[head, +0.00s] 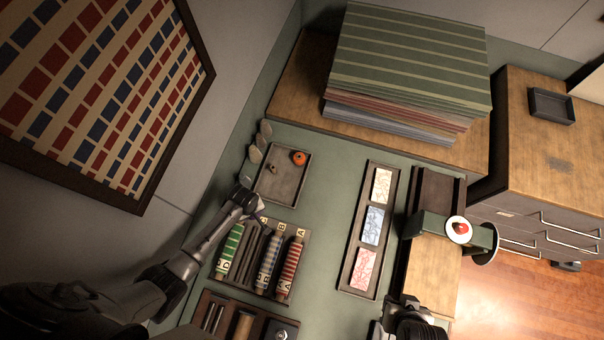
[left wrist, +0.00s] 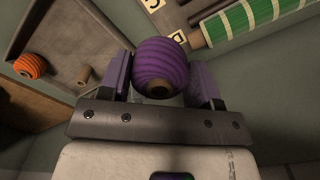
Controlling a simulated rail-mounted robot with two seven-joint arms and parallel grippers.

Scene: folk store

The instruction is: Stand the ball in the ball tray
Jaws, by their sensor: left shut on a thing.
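My left gripper (head: 256,207) is shut on a purple ribbed ball (left wrist: 162,62). In the left wrist view the ball sits between both fingers, with a brown hole or core end facing the camera. In the head view the arm mostly hides it. The ball tray (head: 277,199) is a shallow dark tray just beyond the gripper. An orange ball (head: 299,158) stands in its far right corner, and a short brown peg (head: 272,169) stands bare at its left. My right gripper (head: 408,308) is at the bottom edge; its fingers are not clear.
A rack of lettered green, blue and red rolls (head: 289,268) lies nearer than the tray. A long tray with patterned cards (head: 373,225) is to the right. Stacked striped cloths (head: 410,60) are behind. Grey oval pieces (head: 255,154) stand along the tray's left. Bare green counter lies between trays.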

